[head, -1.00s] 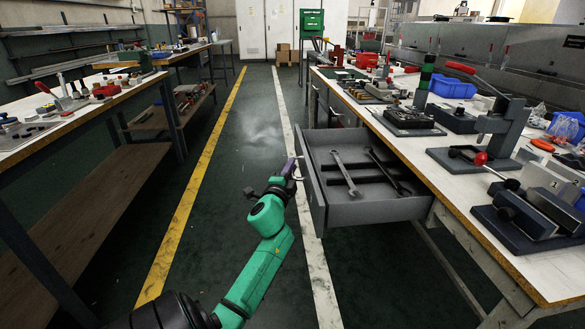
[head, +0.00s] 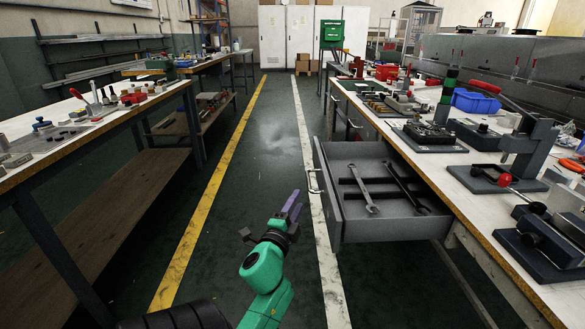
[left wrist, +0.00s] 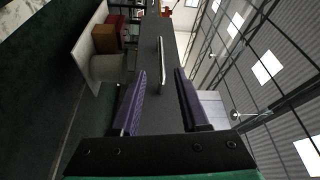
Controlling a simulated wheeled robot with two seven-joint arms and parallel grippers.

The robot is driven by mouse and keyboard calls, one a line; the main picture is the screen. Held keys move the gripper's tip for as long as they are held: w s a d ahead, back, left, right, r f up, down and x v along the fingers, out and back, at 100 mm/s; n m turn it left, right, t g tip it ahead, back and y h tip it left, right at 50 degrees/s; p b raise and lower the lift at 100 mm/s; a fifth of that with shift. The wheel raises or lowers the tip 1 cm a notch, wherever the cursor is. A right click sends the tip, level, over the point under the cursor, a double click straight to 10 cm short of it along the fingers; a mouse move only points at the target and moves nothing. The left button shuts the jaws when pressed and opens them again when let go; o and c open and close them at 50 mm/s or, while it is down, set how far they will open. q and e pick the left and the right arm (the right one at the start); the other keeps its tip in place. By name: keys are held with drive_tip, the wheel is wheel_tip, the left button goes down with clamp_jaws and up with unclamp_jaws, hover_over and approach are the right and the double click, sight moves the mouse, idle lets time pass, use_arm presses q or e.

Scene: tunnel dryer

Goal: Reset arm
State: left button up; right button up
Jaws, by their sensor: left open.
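My left gripper (head: 292,206) is open and empty over the aisle floor, its purple fingers pointing away from me. It is apart from the handle (head: 313,181) of the open drawer (head: 392,229), which is to its right. In the left wrist view the two fingers (left wrist: 158,100) stand apart. The grey drawer front (left wrist: 152,35) and its bar handle (left wrist: 161,62) show beyond them, with nothing gripped. Two wrenches, one of them nearer the front (head: 363,190), lie in the drawer. My right gripper is not in view.
The drawer juts from the right workbench (head: 500,225) into the aisle. That bench carries clamps, fixtures and a blue bin (head: 476,102). Another workbench (head: 60,143) stands at the left. The aisle floor (head: 262,150) between the yellow and white lines is clear.

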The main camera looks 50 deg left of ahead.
use_arm(q)
drive_tip(key=v, duration=0.3)
drive_tip(key=shift+s, duration=0.1)
drive_tip(key=shift+f, duration=0.1)
idle(0.3)
